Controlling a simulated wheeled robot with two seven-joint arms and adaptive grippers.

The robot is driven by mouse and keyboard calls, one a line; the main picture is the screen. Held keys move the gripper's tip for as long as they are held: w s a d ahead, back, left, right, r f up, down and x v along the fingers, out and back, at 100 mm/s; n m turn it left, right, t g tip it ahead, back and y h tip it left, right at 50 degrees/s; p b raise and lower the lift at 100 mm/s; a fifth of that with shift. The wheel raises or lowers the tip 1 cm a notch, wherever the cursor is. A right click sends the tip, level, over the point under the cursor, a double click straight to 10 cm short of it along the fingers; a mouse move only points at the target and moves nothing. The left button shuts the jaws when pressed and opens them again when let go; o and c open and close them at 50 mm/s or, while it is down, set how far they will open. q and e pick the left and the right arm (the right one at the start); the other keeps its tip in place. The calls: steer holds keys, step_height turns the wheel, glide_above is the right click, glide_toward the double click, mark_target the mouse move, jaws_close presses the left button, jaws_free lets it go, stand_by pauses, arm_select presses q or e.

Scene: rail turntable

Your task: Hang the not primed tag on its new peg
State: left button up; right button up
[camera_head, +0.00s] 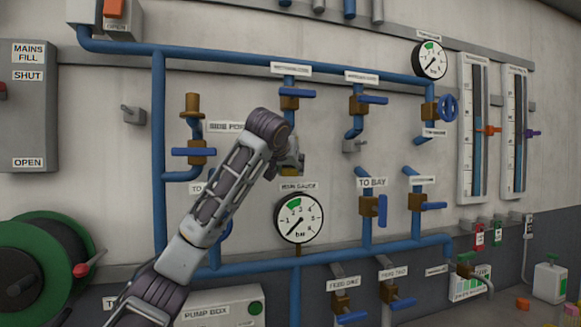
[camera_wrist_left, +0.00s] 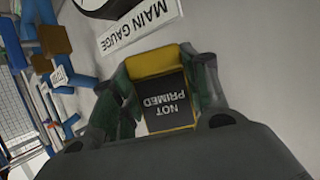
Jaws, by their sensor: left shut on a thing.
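The not primed tag (camera_wrist_left: 165,102) is a black plate with white lettering and a yellow edge, upside down in the left wrist view. My left gripper (camera_wrist_left: 163,92) is shut on it, with a finger at each side. In the head view the gripper (camera_head: 291,161) is in front of the wall, above the main gauge (camera_head: 298,217), and the tag is mostly hidden there. My right gripper is out of view.
Blue pipes (camera_head: 250,60) with brass valves and blue handles cross the wall around the gripper. The MAIN GAUGE label (camera_wrist_left: 137,29) is close to the tag. A green hose reel (camera_head: 45,265) stands at lower left.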

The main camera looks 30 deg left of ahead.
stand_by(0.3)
arm_select(q)
steer(key=o, duration=0.9)
steer(key=v, duration=1.2)
steer(key=shift+f, duration=0.1)
stand_by(0.3)
